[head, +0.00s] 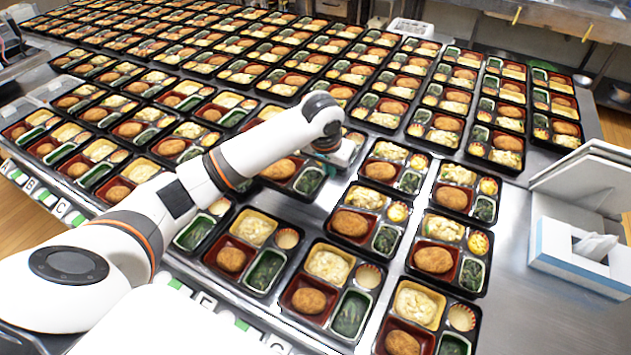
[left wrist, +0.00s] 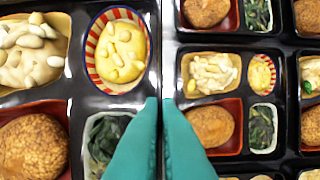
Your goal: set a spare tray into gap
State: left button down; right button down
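My left gripper (head: 328,160) is above the tray rows in the head view, pointing down. Its teal fingers (left wrist: 160,112) are close together in the left wrist view, pinching the right rim of a black tray (left wrist: 82,100). This tray looks larger than its neighbours there, so it is nearer the camera and raised. It holds a croquette, a pale nut-topped portion, a striped cup and greens. In the head view the held tray (head: 297,192) is partly covered by my arm. A bare strip of steel, possibly the gap (head: 310,212), shows below it. My right gripper is not in view.
Filled trays stand in close rows across the steel table. One filled tray (head: 357,236) is just right of the bare strip, and a lower tray (left wrist: 212,100) is right of the fingers. A white-and-blue box (head: 570,250) stands at the right edge.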

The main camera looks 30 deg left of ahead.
aim_at(328, 180)
pick_arm(q)
notch_tip(328, 180, down, 5)
jog(key=shift+s+f+p, duration=0.15)
jog(key=shift+f+p, duration=0.05)
jog(key=shift+p, duration=0.2)
jog(key=shift+f, duration=2.05)
jog(key=c, duration=2.1)
grip_release()
jog(key=shift+f, duration=0.2)
jog(key=o, duration=0.5)
jog(key=shift+c, duration=0.2)
jog(key=shift+r, duration=0.1)
jog(key=v, duration=1.2)
jog(key=shift+r, duration=0.15)
